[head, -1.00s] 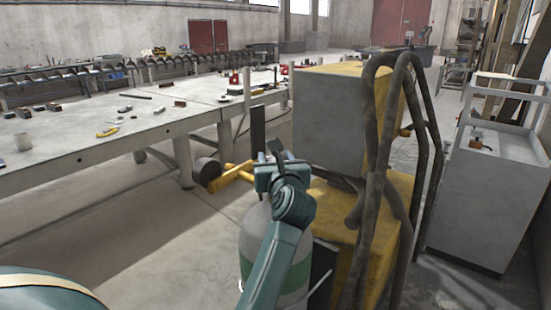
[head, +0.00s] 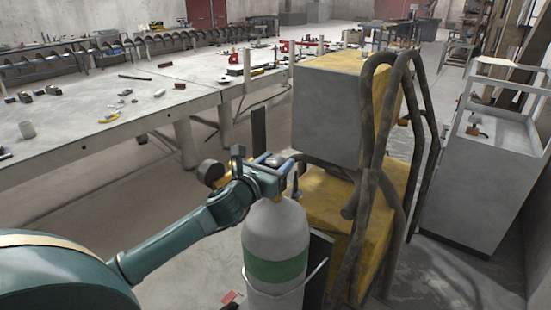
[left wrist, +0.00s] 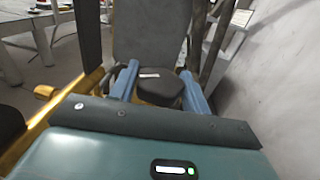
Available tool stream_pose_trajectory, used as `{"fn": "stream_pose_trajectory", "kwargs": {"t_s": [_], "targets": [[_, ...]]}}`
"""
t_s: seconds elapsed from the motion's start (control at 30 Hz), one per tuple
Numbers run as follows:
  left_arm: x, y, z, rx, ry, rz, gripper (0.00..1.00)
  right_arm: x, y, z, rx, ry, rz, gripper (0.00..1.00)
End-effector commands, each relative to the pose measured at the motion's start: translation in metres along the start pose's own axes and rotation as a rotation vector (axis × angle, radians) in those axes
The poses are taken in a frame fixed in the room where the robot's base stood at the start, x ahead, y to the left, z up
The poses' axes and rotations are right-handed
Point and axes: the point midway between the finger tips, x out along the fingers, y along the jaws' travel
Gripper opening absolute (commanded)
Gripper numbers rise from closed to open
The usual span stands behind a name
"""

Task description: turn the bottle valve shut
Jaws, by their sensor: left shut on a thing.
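The gas bottle (head: 275,232), pale grey with a green band, stands upright beside the yellow and grey machine. My left gripper (head: 281,162) is at the bottle's top, with its arm reaching in from the left. In the left wrist view, the two blue fingers (left wrist: 160,82) stand on either side of a dark rounded valve knob (left wrist: 160,90), and the gripper is shut on it. In the head view the gripper mostly hides the valve. A round gauge (head: 210,172) and brass fittings show left of the gripper. My right gripper is not in view.
The yellow and grey machine (head: 325,115) with dark hoses (head: 366,130) stands close on the right of the bottle. A long workbench (head: 150,105) with scattered tools runs along the left. A grey cart (head: 480,180) stands at the far right.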

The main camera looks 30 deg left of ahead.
Motion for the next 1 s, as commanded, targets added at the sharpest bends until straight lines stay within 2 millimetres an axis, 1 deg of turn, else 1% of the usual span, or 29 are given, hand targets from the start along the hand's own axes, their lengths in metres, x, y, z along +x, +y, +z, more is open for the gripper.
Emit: {"fn": "stream_pose_trajectory", "kwargs": {"t_s": [0.3, 0.5, 0.7, 1.0], "targets": [[0.0009, 0.0026, 0.0008, 0.007, -0.001, -0.251, 0.24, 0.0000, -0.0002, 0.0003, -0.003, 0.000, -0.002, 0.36], [0.0011, 0.0016, 0.0013, 0.002, -0.003, -0.381, 0.24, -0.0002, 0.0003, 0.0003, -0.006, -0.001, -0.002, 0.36], [0.0011, 0.0012, 0.0016, 0.001, -0.004, -0.464, 0.24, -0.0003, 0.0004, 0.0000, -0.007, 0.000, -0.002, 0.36], [0.0010, 0.0005, 0.0023, 0.001, -0.006, -0.508, 0.24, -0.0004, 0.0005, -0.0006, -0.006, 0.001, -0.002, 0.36]]}}
